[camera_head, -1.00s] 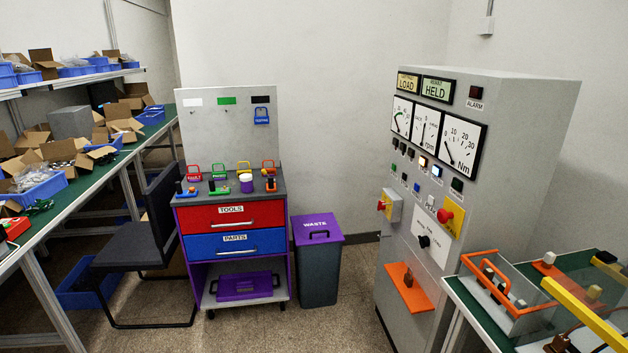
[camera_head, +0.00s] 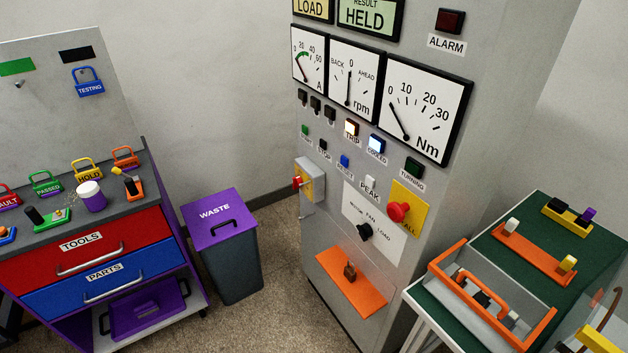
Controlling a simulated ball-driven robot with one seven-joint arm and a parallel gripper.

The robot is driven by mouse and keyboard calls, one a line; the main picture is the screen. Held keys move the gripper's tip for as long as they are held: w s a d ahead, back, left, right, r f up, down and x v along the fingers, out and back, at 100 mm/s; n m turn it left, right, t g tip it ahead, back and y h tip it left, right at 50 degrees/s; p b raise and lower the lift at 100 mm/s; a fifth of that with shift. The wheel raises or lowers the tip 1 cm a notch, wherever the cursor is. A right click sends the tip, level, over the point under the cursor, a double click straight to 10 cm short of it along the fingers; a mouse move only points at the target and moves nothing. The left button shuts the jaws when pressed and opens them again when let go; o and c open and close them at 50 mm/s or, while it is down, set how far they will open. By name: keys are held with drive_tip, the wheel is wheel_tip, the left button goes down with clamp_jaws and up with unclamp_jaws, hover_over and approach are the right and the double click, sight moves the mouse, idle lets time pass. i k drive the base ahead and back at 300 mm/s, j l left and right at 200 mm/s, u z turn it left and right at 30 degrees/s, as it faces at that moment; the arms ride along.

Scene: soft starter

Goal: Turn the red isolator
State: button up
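The red isolator (camera_head: 297,183) is a small red handle on a yellow plate. It sits on a grey box (camera_head: 312,188) fixed to the left side of the grey cabinet (camera_head: 420,250). I see it from the side, so the exact angle of its handle is hard to read. My gripper is not in view. Nothing touches the isolator.
A red mushroom button (camera_head: 398,211) sits on a yellow plate, beside a black knob (camera_head: 364,232). The TRIP lamp (camera_head: 351,127) glows. A waste bin (camera_head: 230,245) and tool cart (camera_head: 95,262) stand left; a green-topped bench (camera_head: 520,270) stands right.

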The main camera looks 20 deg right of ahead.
sight(296, 181)
drive_tip(key=i+j+u, duration=0.1)
drive_tip(key=i+j, duration=0.55)
drive_tip(key=i, duration=0.25)
drive_tip(key=i+j+u, duration=0.15)
drive_tip(key=i+j, duration=0.2)
drive_tip(key=i, duration=0.15)
drive_tip(key=i+j+u, duration=0.1)
drive_tip(key=i+j, duration=0.15)
drive_tip(key=i, duration=0.2)
